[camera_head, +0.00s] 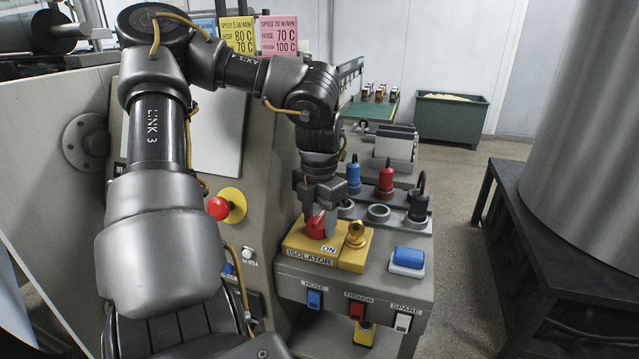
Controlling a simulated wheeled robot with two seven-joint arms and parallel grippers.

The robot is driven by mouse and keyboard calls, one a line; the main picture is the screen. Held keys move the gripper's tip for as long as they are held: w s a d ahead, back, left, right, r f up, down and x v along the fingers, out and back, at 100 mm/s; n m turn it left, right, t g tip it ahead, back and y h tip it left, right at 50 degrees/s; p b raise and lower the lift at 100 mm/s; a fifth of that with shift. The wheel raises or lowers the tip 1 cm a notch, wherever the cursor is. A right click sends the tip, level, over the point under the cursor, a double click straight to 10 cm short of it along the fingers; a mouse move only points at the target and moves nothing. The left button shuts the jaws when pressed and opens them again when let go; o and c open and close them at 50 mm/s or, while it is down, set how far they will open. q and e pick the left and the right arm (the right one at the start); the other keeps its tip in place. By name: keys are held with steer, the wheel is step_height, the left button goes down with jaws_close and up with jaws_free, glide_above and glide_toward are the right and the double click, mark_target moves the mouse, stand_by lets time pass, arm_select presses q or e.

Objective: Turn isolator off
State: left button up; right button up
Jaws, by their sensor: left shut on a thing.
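The isolator is a yellow box (310,258) labelled "ISOLATOR", on top of the grey control console. Its red knob (316,226) sits on the box, with an "ON" label (328,248) close by at the front right. My left gripper (318,212) points down over the box and is shut on the red knob, hiding part of it. A brass padlock-like piece (356,235) stands on the box just right of the knob. My right gripper is not in view.
Blue (353,176), red (386,180) and black (418,206) plugs stand behind the isolator. A blue push button (408,257) is to its right. A red emergency button (219,208) is to its left. Labelled switches line the console front.

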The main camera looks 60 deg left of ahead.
mark_target(319, 217)
arm_select(q)
steer(key=shift+n, duration=0.4)
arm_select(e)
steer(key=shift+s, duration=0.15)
arm_select(q)
steer(key=o, duration=1.4)
step_height(319, 217, up, 9)
steer(key=shift+r+p, duration=0.15)
steer(key=shift+p, duration=0.45)
steer(key=shift+r, duration=0.8)
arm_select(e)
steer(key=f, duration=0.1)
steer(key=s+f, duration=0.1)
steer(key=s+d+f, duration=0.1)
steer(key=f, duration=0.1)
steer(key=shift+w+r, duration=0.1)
